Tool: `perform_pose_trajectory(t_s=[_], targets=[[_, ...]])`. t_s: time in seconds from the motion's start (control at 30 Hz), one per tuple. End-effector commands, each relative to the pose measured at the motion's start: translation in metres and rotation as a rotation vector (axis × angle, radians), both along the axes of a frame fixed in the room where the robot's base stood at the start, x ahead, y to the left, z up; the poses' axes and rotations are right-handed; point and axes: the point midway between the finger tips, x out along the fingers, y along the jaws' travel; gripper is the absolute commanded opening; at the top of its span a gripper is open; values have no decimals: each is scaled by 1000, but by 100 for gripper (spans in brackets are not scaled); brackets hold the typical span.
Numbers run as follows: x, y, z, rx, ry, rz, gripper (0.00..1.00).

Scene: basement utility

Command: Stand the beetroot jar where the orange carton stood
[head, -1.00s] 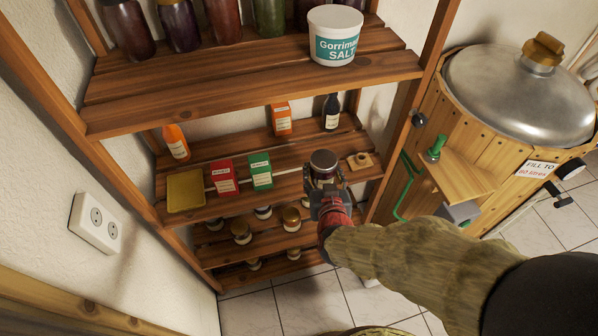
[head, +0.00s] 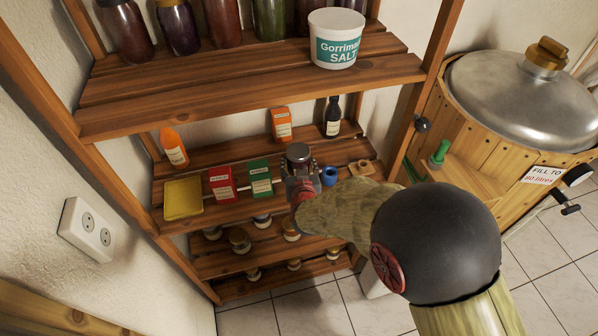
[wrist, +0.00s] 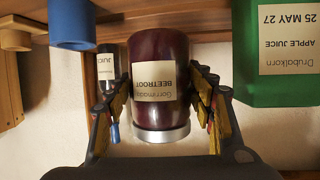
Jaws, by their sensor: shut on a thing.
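The beetroot jar (wrist: 158,65), dark purple-red with a cream label and silver lid, is held in my gripper (wrist: 160,108). The wrist view shows it upside down, with a finger on each side. In the head view the jar (head: 299,154) is upright at the middle shelf, right of the green carton (head: 260,180). I cannot tell whether its base touches the boards. The orange carton (head: 281,125) stands at the back of that shelf, behind and slightly left of the jar. My gripper (head: 301,172) reaches in from the front.
A red carton (head: 222,184), yellow tray (head: 183,198) and orange bottle (head: 174,148) are to the left. A blue cup (head: 329,176), wooden piece (head: 361,169) and dark bottle (head: 332,117) are to the right. The upper shelf (head: 235,98) overhangs. Bare boards show between the front and back rows.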

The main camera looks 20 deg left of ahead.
Motion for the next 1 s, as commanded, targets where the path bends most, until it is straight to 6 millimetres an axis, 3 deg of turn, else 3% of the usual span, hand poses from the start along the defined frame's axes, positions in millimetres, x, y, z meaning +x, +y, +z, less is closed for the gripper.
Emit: perform_pose_trajectory(t_s=[0.23, 0.47, 0.9, 0.93, 1.0], targets=[[9, 6, -10, 2, -3, 0, 14], [10, 6, -40, 0, -3, 0, 14], [10, 6, -46, 2, -3, 0, 14], [9, 6, -47, 0, -1, 0, 55], [9, 6, -46, 0, -1, 0, 59]])
